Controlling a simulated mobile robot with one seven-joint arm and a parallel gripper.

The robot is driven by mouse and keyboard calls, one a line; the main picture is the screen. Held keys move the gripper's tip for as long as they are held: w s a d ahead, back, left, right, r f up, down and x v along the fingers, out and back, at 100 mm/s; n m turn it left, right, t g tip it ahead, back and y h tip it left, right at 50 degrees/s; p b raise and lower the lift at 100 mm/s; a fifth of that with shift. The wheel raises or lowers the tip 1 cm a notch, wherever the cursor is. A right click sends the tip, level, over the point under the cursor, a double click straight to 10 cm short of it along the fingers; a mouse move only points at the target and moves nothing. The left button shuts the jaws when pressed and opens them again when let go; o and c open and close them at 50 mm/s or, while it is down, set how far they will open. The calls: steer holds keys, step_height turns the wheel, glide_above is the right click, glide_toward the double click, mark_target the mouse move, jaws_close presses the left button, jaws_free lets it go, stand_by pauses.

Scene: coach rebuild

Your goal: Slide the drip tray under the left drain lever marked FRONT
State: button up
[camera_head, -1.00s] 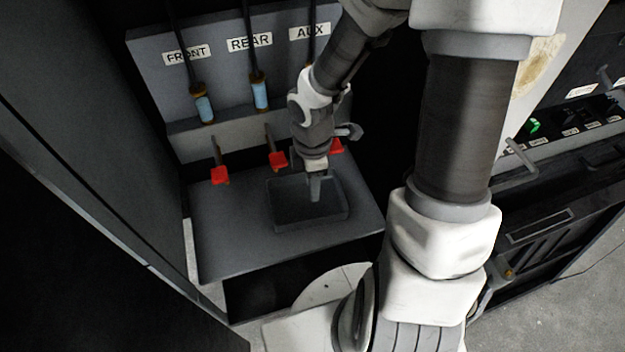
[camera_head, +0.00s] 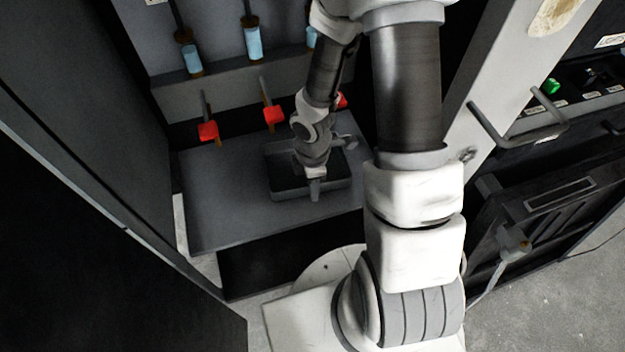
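The dark grey drip tray (camera_head: 272,182) sits on the grey shelf, in front of and between the middle and right drain levers. The left drain lever (camera_head: 208,131) has a red handle and is farther left and back; its FRONT label is outside the current view. The shelf below that lever is bare. My gripper (camera_head: 315,190) points down at the tray's front wall, right of its middle. Its fingers look close together, but I cannot tell whether they grip the wall. My wrist hides part of the tray's inside and back.
The red middle lever (camera_head: 273,114) and the partly hidden right lever (camera_head: 342,100) hang behind the tray. The shelf (camera_head: 225,205) is clear to the tray's left. A dark panel (camera_head: 90,150) bounds the left side. A grey handle (camera_head: 520,130) projects at right.

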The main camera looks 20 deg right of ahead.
steer(key=shift+f, duration=0.1)
jaws_close()
stand_by(1.5)
